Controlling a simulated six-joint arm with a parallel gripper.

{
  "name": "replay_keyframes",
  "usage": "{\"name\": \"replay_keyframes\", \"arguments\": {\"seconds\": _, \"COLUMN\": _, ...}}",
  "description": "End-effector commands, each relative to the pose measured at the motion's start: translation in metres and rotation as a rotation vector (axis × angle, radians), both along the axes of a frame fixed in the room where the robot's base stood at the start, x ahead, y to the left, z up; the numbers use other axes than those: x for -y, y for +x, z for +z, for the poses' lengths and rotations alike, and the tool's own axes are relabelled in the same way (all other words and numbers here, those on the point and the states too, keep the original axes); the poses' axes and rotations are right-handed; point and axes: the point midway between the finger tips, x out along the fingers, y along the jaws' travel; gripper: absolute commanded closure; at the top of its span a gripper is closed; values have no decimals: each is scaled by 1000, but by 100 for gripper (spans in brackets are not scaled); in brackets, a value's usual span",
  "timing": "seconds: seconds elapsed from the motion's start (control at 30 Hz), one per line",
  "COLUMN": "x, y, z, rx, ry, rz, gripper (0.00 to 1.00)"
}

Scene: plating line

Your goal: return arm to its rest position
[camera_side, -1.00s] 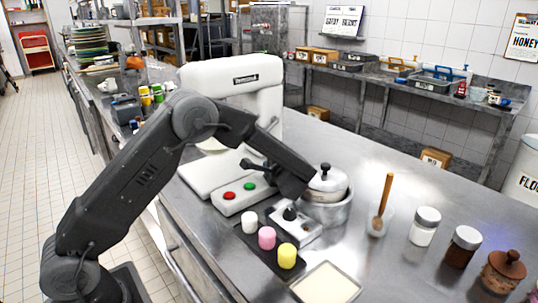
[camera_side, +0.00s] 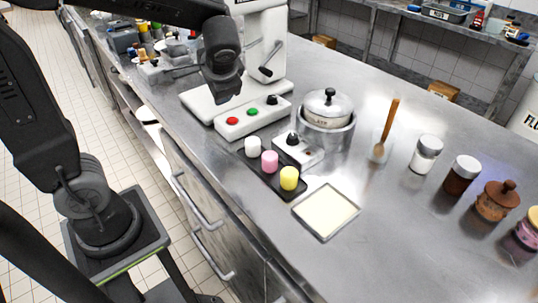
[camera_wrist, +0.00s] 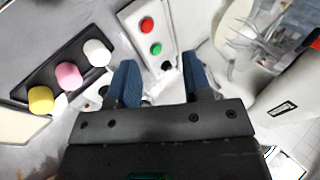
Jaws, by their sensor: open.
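My gripper (camera_wrist: 161,78) shows in the wrist view as two blue fingers, apart, with nothing visible held between them. In the side view my gripper (camera_side: 226,92) points downward above the white base of the mixer-like machine (camera_side: 264,45), left of the pot. It looks clear of the counter items there. The wrist view shows a button panel (camera_wrist: 150,32) with red and green buttons just beyond the fingers. My arm reaches across the top of the side view, partly out of frame.
A lidded pot (camera_side: 327,115), a burner-like box (camera_side: 298,150) and a dark tray with white, pink and yellow pieces (camera_side: 269,161) stand on the counter. A cream-filled square tray (camera_side: 325,211), wooden tool (camera_side: 388,125) and several jars (camera_side: 461,174) lie to the right.

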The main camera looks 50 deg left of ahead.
Motion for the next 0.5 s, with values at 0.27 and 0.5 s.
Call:
{"name": "replay_keyframes", "arguments": {"seconds": 0.27, "x": 60, "y": -79, "z": 15, "rx": 171, "ry": -404, "rz": -5, "gripper": 55}}
{"name": "replay_keyframes", "arguments": {"seconds": 0.5, "x": 92, "y": -110, "z": 20, "rx": 288, "ry": -610, "rz": -26, "gripper": 55}}
